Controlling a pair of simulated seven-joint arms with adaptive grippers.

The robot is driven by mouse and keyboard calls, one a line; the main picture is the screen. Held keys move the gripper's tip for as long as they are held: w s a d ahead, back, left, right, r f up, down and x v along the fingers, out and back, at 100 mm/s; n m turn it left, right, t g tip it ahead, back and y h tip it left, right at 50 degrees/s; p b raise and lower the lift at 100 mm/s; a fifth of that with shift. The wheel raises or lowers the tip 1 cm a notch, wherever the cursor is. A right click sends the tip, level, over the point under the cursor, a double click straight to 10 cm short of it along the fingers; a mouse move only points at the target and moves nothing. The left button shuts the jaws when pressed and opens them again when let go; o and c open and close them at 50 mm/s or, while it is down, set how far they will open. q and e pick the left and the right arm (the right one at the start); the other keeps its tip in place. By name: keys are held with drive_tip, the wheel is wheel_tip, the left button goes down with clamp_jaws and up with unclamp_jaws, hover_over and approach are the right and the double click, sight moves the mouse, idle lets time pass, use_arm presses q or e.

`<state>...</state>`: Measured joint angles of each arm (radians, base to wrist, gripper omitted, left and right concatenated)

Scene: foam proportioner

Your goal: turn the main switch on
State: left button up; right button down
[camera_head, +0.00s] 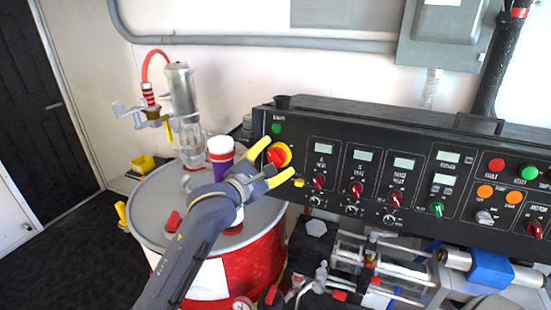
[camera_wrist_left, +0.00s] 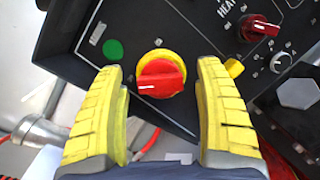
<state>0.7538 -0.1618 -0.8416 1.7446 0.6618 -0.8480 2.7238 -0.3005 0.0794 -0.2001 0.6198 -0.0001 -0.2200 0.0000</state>
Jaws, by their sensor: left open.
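The main switch is a red knob on a yellow round base (camera_head: 279,155) at the left end of the black control panel (camera_head: 330,130). In the left wrist view the red knob (camera_wrist_left: 161,78) lies between and just beyond the fingertips, its grip bar running roughly sideways. My left gripper (camera_head: 270,163) is open with yellow fingers, one on each side of the switch in the head view. In the left wrist view the left gripper (camera_wrist_left: 163,75) shows a clear gap between each finger and the knob. My right gripper is not in view.
A green round light (camera_wrist_left: 113,50) sits beside the switch. Red knobs and displays fill the panel to the right. A red drum (camera_head: 260,262) with a grey lid stands below my left arm, with a metal pump (camera_head: 182,95) on it. Pipes and valves crowd the area under the panel.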

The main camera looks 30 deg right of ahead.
use_arm(q)
drive_tip(key=shift+w+d, duration=0.15)
drive_tip(key=shift+d, duration=0.2)
drive_tip(key=c, duration=1.2)
